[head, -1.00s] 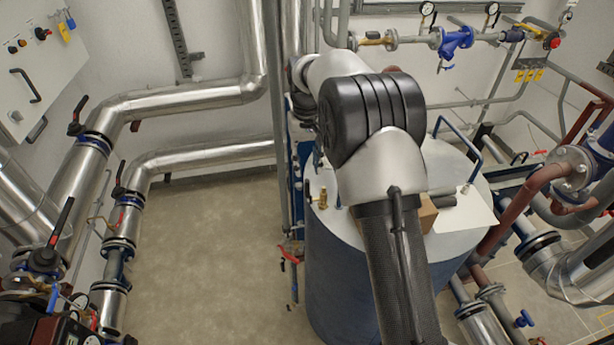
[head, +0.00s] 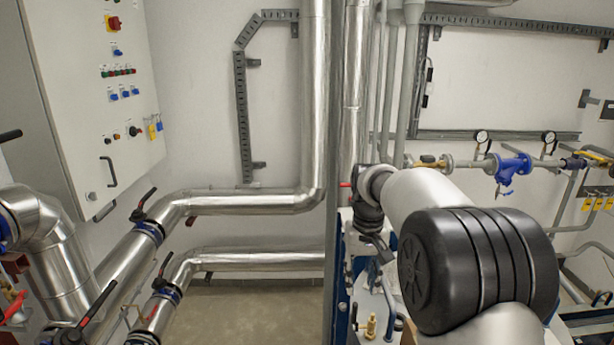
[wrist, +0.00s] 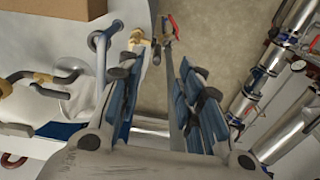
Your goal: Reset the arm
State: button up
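My arm crosses the right half of the head view, with its dark joint near the lower right. My gripper (wrist: 158,68) shows in the wrist view, where two blue fingers with dark joints rise from a grey body. They stand apart, with bare floor and a thin grey post showing between them, and I see nothing held. In the head view the wrist end hangs over the blue-framed equipment (head: 345,285), and the fingers cannot be made out clearly there.
A control cabinet (head: 112,110) stands at left. Silver pipes (head: 250,203) run along the wall and down the left side. Gauges and a blue valve (head: 508,170) are at right. A brown box (wrist: 55,8) is near the gripper. Some floor (head: 260,305) is clear.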

jog(key=s+t+b, duration=0.1)
jog(key=s+b, duration=0.6)
jog(key=s, duration=0.4)
jog(key=s+f+t+b, duration=0.1)
jog(key=s+f+b, duration=0.6)
jog(key=s, duration=0.5)
jog(key=s+f+t+b, duration=0.2)
jog(key=s+f+b, duration=0.5)
jog(key=s+f, duration=0.3)
jog(key=shift+s+f+b, duration=0.35)
jog(key=shift+s, duration=0.5)
jog(key=shift+o, duration=0.4)
